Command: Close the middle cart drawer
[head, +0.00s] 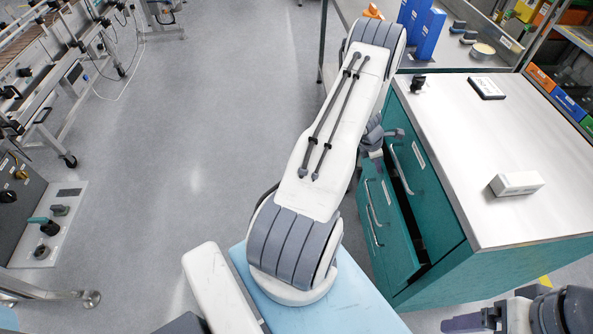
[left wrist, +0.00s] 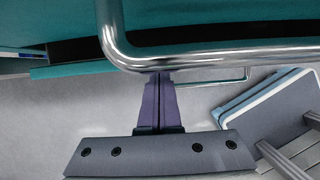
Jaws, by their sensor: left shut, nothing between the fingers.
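The teal cart (head: 440,175) stands at the right in the head view. A drawer front (head: 398,240) below the top drawer stands out from the cart, with a dark gap behind its upper edge. Its metal handle (head: 373,203) faces left. My left gripper (head: 376,140), partly hidden by my arm, is at the cart's drawer side, near the far end. In the left wrist view its purple fingers (left wrist: 157,78) are shut and empty, with their tips right at a thick metal handle (left wrist: 215,60); contact is unclear. My right gripper (head: 468,322) shows only partly at the bottom right.
On the white cart top (head: 520,140) lie a white block (head: 517,183), a dark-edged box (head: 486,88) and a small black object (head: 418,83). A shelf with colored bins (head: 568,105) stands behind. The grey floor (head: 200,150) left of my arm is clear.

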